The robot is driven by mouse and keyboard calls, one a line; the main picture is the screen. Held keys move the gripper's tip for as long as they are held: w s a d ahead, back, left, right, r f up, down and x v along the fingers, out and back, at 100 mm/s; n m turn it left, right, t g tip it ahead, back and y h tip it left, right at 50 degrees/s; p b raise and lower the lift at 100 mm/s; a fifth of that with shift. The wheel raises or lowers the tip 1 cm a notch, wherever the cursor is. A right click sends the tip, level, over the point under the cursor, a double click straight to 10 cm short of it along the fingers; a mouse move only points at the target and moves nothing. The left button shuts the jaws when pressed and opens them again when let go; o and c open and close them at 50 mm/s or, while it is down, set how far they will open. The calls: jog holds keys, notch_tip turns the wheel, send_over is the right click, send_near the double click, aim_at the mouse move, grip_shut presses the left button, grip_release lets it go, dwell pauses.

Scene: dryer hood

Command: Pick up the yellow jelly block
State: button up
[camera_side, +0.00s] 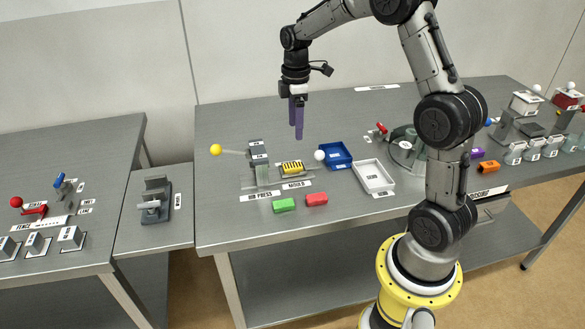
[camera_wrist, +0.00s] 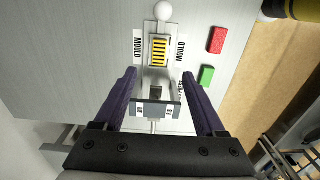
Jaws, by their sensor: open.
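The yellow jelly block (camera_side: 292,167) appears as a yellow piece with dark stripes, sitting in the mould on the table, just right of the press (camera_side: 258,165). It also shows in the wrist view (camera_wrist: 160,50), upper middle, beyond the fingertips. My gripper (camera_side: 297,132) has purple fingers pointing down, above and behind the mould, well clear of the table. In the wrist view my gripper (camera_wrist: 158,74) is open with nothing between its fingers, and the press lies below the gap. Whether the dark stripes belong to the block or the mould, I cannot tell.
A green block (camera_side: 284,205) and a red block (camera_side: 317,199) lie in front of the mould. A blue tray (camera_side: 348,164) and a white tray (camera_side: 373,176) stand to its right. The press lever with a yellow ball (camera_side: 216,150) sticks out left. The table's back left is clear.

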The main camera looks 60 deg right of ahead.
aim_at(294, 165)
notch_tip(294, 165, down, 13)
jog(key=shift+w+a+r, duration=0.1)
jog(key=shift+w, duration=0.05)
dwell(0.4)
jog(key=shift+c, duration=0.3)
grip_shut()
